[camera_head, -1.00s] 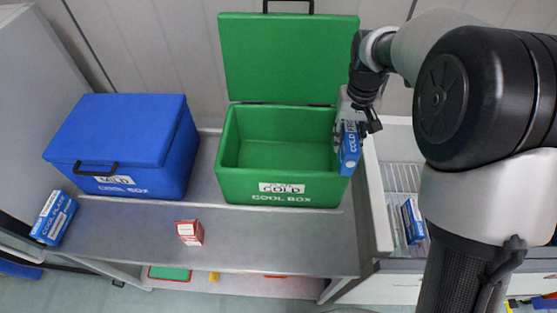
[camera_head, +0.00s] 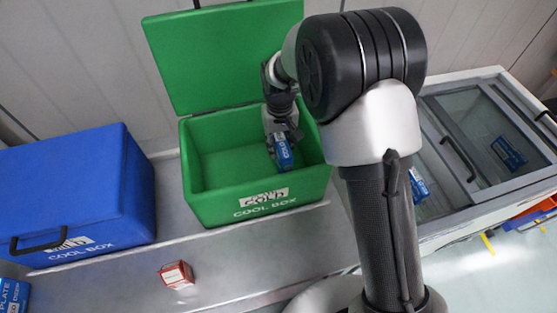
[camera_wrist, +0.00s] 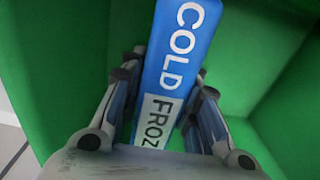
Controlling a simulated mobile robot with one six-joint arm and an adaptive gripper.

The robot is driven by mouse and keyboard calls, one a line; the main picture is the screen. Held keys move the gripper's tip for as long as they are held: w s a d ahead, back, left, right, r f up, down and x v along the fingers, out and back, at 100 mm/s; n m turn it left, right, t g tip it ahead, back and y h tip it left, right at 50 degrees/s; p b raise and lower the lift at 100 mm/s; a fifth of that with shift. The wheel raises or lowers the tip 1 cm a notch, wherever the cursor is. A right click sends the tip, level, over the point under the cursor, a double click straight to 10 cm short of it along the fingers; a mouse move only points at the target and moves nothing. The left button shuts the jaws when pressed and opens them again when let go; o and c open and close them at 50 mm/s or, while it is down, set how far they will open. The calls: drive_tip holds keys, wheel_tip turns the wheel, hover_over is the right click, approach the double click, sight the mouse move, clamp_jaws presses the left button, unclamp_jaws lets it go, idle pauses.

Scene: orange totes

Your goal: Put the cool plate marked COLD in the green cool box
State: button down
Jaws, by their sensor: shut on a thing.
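The cool plate marked COLD (camera_wrist: 181,48) is a blue slab with white lettering and a white label reading FROZ. My gripper (camera_wrist: 165,100) is shut on it, with a finger on each side. In the head view the plate (camera_head: 284,155) hangs from my gripper (camera_head: 281,138) inside the opening of the green cool box (camera_head: 262,201), toward its right side. The box stands open with its lid (camera_head: 225,52) raised behind. In the wrist view, green box walls (camera_wrist: 60,60) surround the plate. I cannot tell whether the plate touches the floor of the box.
A closed blue cool box (camera_head: 70,190) stands to the left on the grey bench (camera_head: 150,255). A small red box (camera_head: 176,274) lies in front. Another blue plate (camera_head: 12,297) is at the lower left. A glass-topped freezer (camera_head: 485,140) holding blue packs is at the right.

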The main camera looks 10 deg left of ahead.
drive_tip(key=shift+w+f+b, duration=0.1)
drive_tip(key=shift+f+b, duration=0.6)
drive_tip(key=shift+f, duration=2.45)
drive_tip(key=shift+f, duration=0.15)
drive_tip(key=c, duration=1.2)
unclamp_jaws()
